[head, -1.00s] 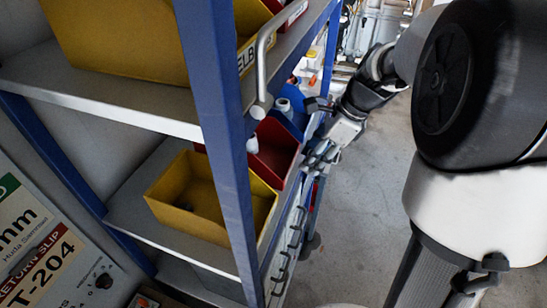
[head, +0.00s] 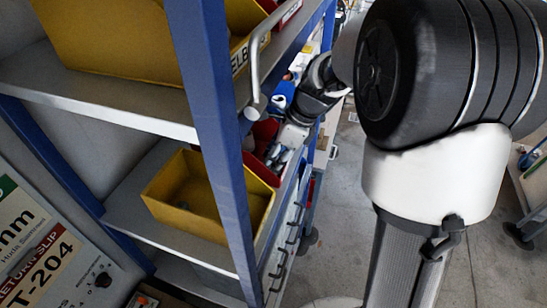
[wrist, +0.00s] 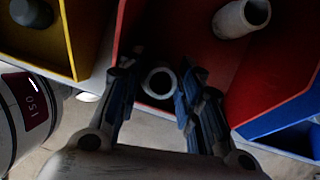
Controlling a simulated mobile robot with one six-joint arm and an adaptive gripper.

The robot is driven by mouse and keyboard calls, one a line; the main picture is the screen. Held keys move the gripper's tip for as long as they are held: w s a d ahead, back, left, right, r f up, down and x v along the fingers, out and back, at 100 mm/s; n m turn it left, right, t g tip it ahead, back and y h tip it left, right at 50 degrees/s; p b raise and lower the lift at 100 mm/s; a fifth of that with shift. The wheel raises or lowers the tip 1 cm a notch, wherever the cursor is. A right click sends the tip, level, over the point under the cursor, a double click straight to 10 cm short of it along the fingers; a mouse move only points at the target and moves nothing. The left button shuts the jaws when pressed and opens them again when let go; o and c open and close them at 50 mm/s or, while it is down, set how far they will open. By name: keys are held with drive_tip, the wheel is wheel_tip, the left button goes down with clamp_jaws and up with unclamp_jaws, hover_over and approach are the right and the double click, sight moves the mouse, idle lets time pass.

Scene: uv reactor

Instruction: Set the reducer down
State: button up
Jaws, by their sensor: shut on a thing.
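The reducer (wrist: 159,83) shows in the wrist view as a pale ring-ended piece between the fingertips. My gripper (wrist: 156,88) is shut on it, at the front of a red bin (wrist: 134,30). I cannot tell whether the reducer touches the bin. In the head view my gripper (head: 280,155) is at the red bin (head: 262,134) on the shelf, and the reducer cannot be made out there.
A yellow bin (wrist: 74,40) holding a dark round piece adjoins on the left; a blue bin (wrist: 275,118) is on the right. A pale tube (wrist: 240,18) lies beyond the fingers. A grey cylinder (wrist: 15,120) marked 150 is close at left. A blue shelf post (head: 215,140) stands nearby.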

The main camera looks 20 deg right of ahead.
drive_tip(key=shift+f, duration=0.1)
drive_tip(key=o, duration=0.6)
